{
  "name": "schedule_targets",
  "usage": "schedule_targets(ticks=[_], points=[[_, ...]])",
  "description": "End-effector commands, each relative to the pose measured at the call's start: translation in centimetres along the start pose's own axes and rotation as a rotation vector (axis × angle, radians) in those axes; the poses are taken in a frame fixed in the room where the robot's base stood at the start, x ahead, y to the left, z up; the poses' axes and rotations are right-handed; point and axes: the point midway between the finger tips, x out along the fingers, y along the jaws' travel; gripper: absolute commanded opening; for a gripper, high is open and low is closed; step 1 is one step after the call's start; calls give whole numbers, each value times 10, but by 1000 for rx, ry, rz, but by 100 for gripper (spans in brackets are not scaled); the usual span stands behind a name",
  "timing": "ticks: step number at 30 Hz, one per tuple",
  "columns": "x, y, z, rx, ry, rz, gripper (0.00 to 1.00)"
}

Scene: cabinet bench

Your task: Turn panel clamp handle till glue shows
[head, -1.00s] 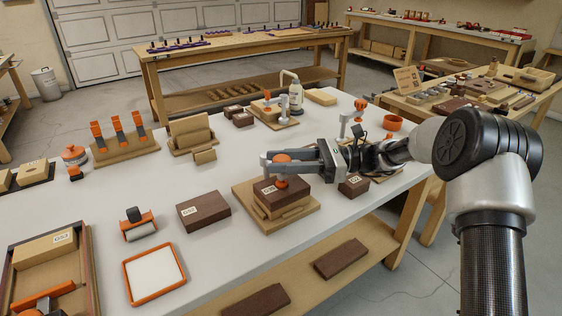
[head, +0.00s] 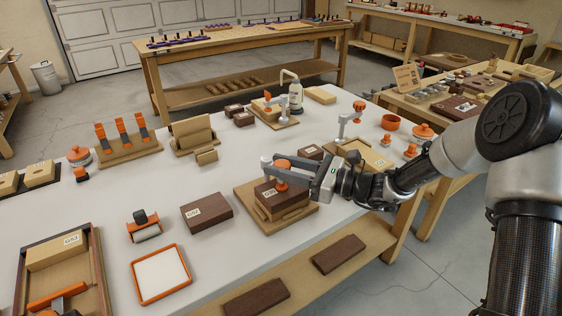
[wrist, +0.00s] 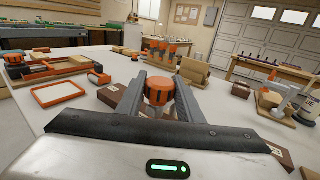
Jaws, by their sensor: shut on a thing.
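The orange clamp handle (head: 283,163) stands above a dark brown block (head: 268,196) on a light wooden fixture (head: 247,216). An orange foot (head: 282,187) of the clamp rests on top of the block. My gripper (head: 283,168) reaches in level from the right, its fingers on either side of the handle. In the wrist view the ribbed orange handle (wrist: 159,92) sits between the two grey fingers, which are shut on it. No glue can be made out at the block's joints at this size.
A labelled brown block (head: 206,212), an orange-rimmed white tray (head: 157,273) and a roller (head: 143,226) lie left of the fixture. A glue bottle (head: 295,95) stands behind. The bench's front edge is close to the fixture.

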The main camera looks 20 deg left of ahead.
Motion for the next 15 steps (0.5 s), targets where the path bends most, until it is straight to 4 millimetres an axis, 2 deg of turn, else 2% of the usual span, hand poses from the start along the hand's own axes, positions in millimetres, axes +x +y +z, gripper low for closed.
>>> schedule_targets(ticks=[6,15], points=[[-1,0,-1,2,2,-74,11],[-1,-1,-1,0,1,-96,11]])
